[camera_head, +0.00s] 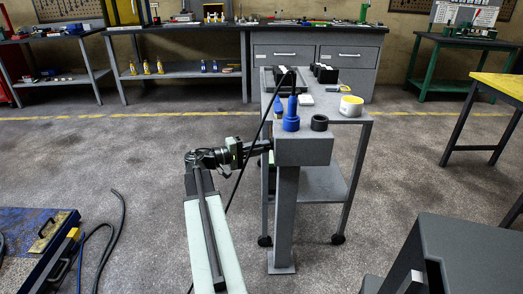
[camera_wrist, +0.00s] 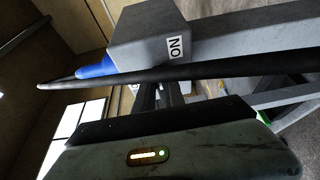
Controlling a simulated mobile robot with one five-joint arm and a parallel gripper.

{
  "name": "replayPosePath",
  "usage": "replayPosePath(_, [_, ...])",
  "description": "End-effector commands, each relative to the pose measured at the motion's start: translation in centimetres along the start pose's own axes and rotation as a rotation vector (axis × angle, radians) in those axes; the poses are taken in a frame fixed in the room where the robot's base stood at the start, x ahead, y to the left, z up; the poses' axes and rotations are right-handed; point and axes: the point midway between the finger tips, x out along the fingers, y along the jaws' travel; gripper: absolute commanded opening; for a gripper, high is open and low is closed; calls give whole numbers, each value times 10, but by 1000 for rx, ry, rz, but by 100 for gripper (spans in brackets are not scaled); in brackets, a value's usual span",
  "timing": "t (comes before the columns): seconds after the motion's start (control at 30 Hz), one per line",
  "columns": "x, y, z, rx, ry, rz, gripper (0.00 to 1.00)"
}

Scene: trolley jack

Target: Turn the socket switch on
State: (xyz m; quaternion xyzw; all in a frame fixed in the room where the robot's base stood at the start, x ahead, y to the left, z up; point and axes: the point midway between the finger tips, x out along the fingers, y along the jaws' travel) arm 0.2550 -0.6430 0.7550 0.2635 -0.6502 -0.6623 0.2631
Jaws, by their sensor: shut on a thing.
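The grey socket box (camera_head: 303,150) stands on a grey post, with a blue plug (camera_head: 291,118) upright in its top and a black ring (camera_head: 319,122) beside it. In the wrist view, the grey box (camera_wrist: 150,35) carries a white "ON" label (camera_wrist: 174,46), and the blue plug (camera_wrist: 97,68) shows at its left. My gripper (camera_head: 269,150) is at the box's left side; in the wrist view its dark fingers (camera_wrist: 160,95) meet the box near the label. It is shut on what seems to be the socket switch, which the fingers and cable hide.
A black cable (camera_wrist: 190,75) crosses the wrist view in front of the box; it hangs from the trolley past my arm. The grey trolley (camera_head: 350,116) stands behind the post, with a yellow-and-white roll (camera_head: 351,106) on it.

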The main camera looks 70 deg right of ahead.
Motion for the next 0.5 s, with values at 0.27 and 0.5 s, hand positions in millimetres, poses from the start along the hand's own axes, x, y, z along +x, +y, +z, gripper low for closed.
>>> replayPosePath(0.27, [0,-1,-1,31,2,12,0])
replayPosePath(0.5, [0,-1,-1,32,2,13,0])
